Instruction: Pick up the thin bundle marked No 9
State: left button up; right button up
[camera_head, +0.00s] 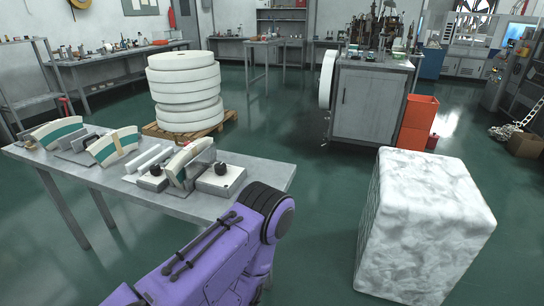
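Several curved, fan-shaped paper bundles stand on the grey metal table (265,171) at the left. One bundle with a teal band (58,131) is at the far left end. A second bundle with a teal band and a tan strap (101,152) stands beside it. A third, cream bundle (183,158) leans upright in a metal holder at the right. No number can be read on any of them, so I cannot tell which is No 9. A purple arm of mine reaches up from the bottom, in front of the table. Neither gripper shows.
White round rolls (185,90) are stacked on a wooden pallet (222,123) behind the table. A large white wrapped block (424,225) stands at the right. Green floor is clear between table and block.

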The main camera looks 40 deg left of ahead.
aim_at(175, 169)
jog(key=z, duration=0.5)
jog(key=i, duration=1.5)
jog(key=u, duration=2.4)
